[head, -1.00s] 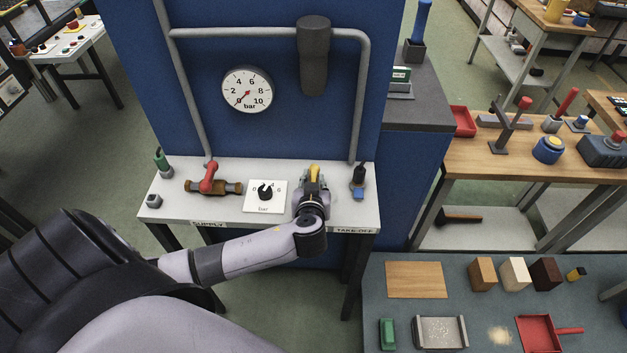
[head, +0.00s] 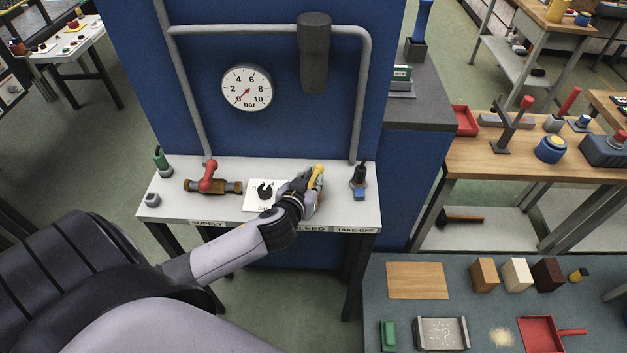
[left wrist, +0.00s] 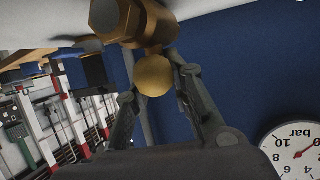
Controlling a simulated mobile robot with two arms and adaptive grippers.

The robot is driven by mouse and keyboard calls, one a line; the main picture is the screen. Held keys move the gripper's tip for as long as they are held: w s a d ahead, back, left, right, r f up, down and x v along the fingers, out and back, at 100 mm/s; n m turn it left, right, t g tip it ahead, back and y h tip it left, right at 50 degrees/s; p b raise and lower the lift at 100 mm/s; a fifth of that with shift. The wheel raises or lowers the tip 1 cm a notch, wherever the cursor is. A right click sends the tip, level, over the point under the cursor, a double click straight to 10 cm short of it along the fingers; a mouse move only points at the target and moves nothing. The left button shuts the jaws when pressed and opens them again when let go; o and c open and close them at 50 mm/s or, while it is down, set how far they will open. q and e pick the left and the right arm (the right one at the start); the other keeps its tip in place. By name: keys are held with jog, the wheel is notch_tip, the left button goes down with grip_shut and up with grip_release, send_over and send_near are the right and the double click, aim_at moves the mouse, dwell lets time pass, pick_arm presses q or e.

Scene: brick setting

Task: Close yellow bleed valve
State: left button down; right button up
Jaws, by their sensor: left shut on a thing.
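The yellow bleed valve handle (head: 319,169) shows at the right of my left gripper (head: 308,184) on the white bench, above the bleed label. In the left wrist view its rounded yellow end (left wrist: 153,76) sits between the two fingers of my left gripper (left wrist: 155,85), in front of the brass valve body (left wrist: 135,22). The left gripper is shut on the handle. In the head view the gripper and wrist hide most of the valve body. My right gripper is not in view.
The red-handled supply valve (head: 208,177) and the regulator plate (head: 254,201) with a black knob stand left of the gripper. The blue take-off fitting (head: 359,183) stands close at the right. The gauge (head: 247,88) on the blue panel reads near 0.

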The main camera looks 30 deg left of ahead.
pick_arm(q)
jog(key=m+h, duration=0.2)
jog(key=m+h+p, duration=0.1)
jog(key=h, duration=0.1)
jog(key=shift+a+r+m+p, duration=0.1)
jog(key=shift+a+m+p, duration=0.2)
jog(key=shift+a+m, duration=0.1)
jog(key=shift+m+h, duration=0.9)
jog(key=shift+h, duration=0.3)
jog(key=shift+w+a+m+g+h, duration=0.15)
jog(key=shift+m+g+h, duration=0.25)
jog(key=shift+m+h, duration=0.5)
jog(key=m+g+h+b, duration=0.1)
jog(key=m+h+b, duration=0.1)
jog(key=m+h, duration=0.1)
jog(key=shift+w+a+g, duration=0.15)
jog(key=shift+a+g, duration=0.05)
jog(key=shift+g, duration=0.2)
jog(key=m+g+h+b, duration=0.1)
jog(key=m+g+h, duration=0.1)
jog(key=shift+m, duration=0.3)
jog(key=shift+m+g+h+b, duration=0.35)
jog(key=shift+m+g+h, duration=0.35)
